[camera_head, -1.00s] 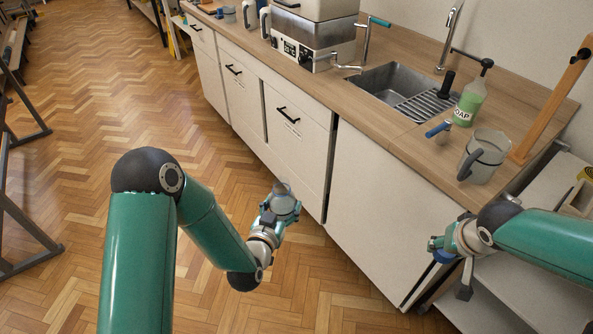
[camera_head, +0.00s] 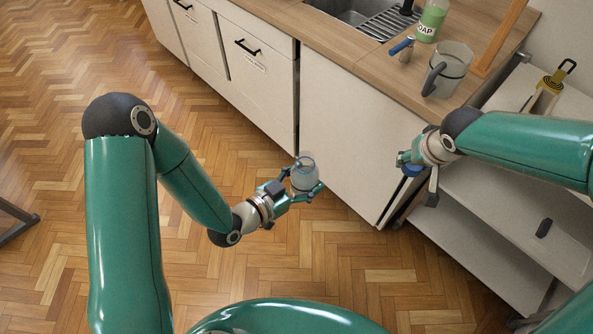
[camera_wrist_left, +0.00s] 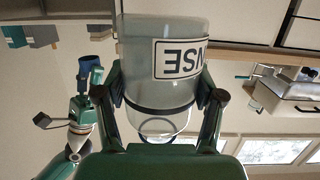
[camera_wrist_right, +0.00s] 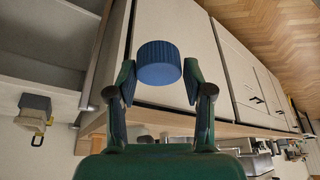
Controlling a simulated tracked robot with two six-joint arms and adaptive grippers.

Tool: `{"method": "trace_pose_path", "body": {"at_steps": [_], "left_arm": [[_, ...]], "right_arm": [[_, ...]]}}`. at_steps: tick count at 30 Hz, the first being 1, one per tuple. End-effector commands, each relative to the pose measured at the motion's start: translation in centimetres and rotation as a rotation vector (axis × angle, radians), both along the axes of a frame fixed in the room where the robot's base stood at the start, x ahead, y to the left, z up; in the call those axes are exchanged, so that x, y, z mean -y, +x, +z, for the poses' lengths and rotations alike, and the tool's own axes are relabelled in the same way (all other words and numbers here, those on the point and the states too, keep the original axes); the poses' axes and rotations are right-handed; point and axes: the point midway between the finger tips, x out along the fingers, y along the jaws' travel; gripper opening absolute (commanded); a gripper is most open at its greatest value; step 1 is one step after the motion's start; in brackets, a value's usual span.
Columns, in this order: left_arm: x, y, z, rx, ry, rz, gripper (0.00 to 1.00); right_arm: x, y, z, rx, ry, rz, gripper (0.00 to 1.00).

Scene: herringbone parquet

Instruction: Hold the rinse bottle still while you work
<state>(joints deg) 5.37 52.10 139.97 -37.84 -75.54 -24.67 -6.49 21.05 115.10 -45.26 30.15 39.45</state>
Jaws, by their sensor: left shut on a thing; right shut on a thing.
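My left gripper (camera_head: 308,190) is shut around the rinse bottle (camera_head: 304,176), a clear, greyish bottle. In the left wrist view the bottle (camera_wrist_left: 165,75) shows between the fingers, with part of a white label reading "NSE" upside down. Its narrow neck end shows no cap. My right gripper (camera_head: 405,163) is shut on a blue ribbed cap (camera_wrist_right: 158,62), held between its fingertips and apart from the bottle. In the head view the cap (camera_head: 412,170) is partly hidden by the fingers. The right gripper is to the right of the bottle and higher in the picture.
A wooden counter (camera_head: 385,75) with white cabinets stands behind the grippers. On it are a grey mug (camera_head: 449,70), a soap bottle (camera_head: 431,20) and a blue-handled item (camera_head: 402,48). A white shelf unit (camera_head: 500,215) is at the right. The parquet floor (camera_head: 330,240) below is clear.

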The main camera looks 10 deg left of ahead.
Motion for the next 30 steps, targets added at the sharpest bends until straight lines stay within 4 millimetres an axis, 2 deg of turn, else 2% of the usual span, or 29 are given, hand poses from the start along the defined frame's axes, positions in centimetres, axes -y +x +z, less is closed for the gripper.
{"method": "trace_pose_path", "body": {"at_steps": [14,24,28,30], "left_arm": [[0.0,0.1,0.0,0.001,0.000,0.002,0.06],[0.0,0.1,0.1,0.002,0.000,0.002,0.06],[0.0,0.1,0.1,0.002,0.000,0.002,0.06],[0.0,0.1,0.1,0.002,0.000,0.002,0.06]], "right_arm": [[0.2,-0.1,0.0,0.000,0.002,0.060,0.38],[0.4,-1.0,0.4,0.001,0.007,0.368,0.38],[-1.2,-0.9,1.3,0.001,0.009,0.538,0.38],[-3.0,-0.8,2.1,0.004,0.008,0.659,0.38]]}}
